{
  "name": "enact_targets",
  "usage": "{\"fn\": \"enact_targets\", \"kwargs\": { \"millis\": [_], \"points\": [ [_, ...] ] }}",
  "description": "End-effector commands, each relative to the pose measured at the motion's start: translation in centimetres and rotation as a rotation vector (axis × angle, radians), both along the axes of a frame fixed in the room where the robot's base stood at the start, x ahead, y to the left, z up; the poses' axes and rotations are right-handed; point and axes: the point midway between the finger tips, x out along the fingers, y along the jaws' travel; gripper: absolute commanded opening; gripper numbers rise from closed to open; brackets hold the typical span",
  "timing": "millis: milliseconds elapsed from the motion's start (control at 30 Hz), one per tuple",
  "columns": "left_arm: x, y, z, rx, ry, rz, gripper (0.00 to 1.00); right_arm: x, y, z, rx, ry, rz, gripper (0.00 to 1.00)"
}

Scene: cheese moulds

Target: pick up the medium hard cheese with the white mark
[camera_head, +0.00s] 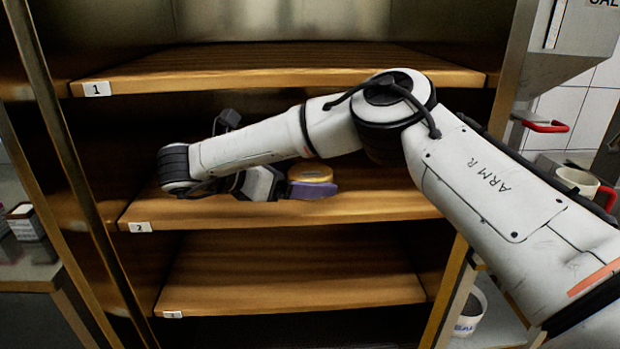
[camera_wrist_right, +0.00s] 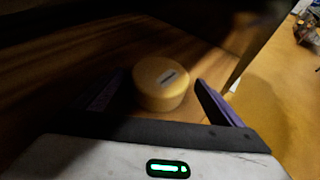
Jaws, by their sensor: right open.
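A round yellow cheese (camera_head: 310,173) sits on the middle shelf, marked 2, partly hidden by my right gripper in the head view. In the right wrist view the cheese (camera_wrist_right: 158,88) is a low yellow cylinder with a small greyish mark on top; whether the mark is white is hard to tell. My right gripper (camera_head: 318,186) is open, with its purple fingers on either side of the cheese. In the wrist view my right gripper (camera_wrist_right: 160,95) shows a gap between the right finger and the cheese. My left gripper is not in view.
The top shelf (camera_head: 270,75), marked 1, lies above my right forearm. The bottom shelf (camera_head: 290,290), marked 3, is bare where seen. A metal post (camera_head: 75,160) stands at the left. A white mug (camera_head: 580,180) and a white tub (camera_head: 470,308) are at the right.

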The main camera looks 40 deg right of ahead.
Motion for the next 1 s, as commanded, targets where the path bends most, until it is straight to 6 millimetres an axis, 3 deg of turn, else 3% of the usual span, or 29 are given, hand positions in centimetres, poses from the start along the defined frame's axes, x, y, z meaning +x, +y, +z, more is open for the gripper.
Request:
{"fn": "enact_targets", "kwargs": {
  "millis": [200,433,467,700,1000],
  "points": [
    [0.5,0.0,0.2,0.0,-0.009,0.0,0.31,0.1,-2.3,-1.1,0.002,0.001,-0.002,0.92],
    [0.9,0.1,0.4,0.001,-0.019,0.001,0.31,0.1,-2.4,-1.1,0.001,0.0,0.0,0.92],
    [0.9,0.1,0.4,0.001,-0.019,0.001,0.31,0.1,-2.4,-1.1,0.001,0.0,0.0,0.9],
    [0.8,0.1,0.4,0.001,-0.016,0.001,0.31,0.1,-2.4,-1.1,0.001,0.0,0.0,0.5],
    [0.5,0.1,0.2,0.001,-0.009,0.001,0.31,0.1,-2.4,-0.8,-0.001,-0.002,-0.001,0.48]
  ]
}}
